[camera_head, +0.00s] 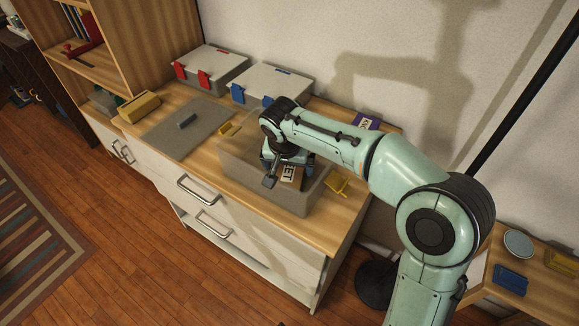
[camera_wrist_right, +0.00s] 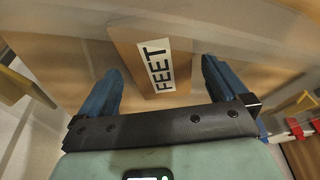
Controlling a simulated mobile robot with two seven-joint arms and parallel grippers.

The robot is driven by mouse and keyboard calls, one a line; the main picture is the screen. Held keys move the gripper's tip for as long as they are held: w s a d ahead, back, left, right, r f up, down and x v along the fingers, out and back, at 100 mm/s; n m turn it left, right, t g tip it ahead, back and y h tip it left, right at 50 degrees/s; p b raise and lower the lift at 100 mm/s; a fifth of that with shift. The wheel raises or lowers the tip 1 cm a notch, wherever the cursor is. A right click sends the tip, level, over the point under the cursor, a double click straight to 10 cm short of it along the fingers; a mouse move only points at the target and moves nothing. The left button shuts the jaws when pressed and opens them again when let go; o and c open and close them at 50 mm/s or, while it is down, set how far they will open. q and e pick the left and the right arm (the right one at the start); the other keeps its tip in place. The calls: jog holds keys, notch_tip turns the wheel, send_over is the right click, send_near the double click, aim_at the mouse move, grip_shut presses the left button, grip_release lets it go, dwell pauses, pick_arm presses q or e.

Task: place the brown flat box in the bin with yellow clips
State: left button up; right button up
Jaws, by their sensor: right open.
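The bin with yellow clips (camera_head: 284,203) is a translucent open box near the front right of the cabinet top. A yellow clip (camera_head: 336,184) hangs at its right side and another yellow clip (camera_head: 228,130) shows at its left. The brown flat box (camera_head: 290,173), with a white "FEET" label, lies inside the bin's walls, partly hidden by my gripper. My right gripper (camera_head: 283,180) is low over the bin. In the right wrist view its blue fingers (camera_wrist_right: 160,66) are spread, with the brown box (camera_wrist_right: 126,48) between and beyond them, a gap showing each side. My left gripper is not in view.
Closed bins with red clips (camera_head: 208,66) and blue clips (camera_head: 271,84) stand along the wall. A grey lid (camera_head: 170,138) lies flat left of the open bin. A yellowish box (camera_head: 138,107) is at the left end. A purple item (camera_head: 366,122) lies behind my arm.

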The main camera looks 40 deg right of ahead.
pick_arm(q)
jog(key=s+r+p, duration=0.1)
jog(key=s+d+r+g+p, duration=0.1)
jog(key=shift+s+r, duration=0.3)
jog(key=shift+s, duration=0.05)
pick_arm(e)
jog(key=v, duration=0.9)
jog(key=shift+r, duration=0.4)
jog(key=shift+s+a+f, duration=0.1)
jog(key=shift+s+a, duration=0.05)
jog(key=shift+a, duration=0.05)
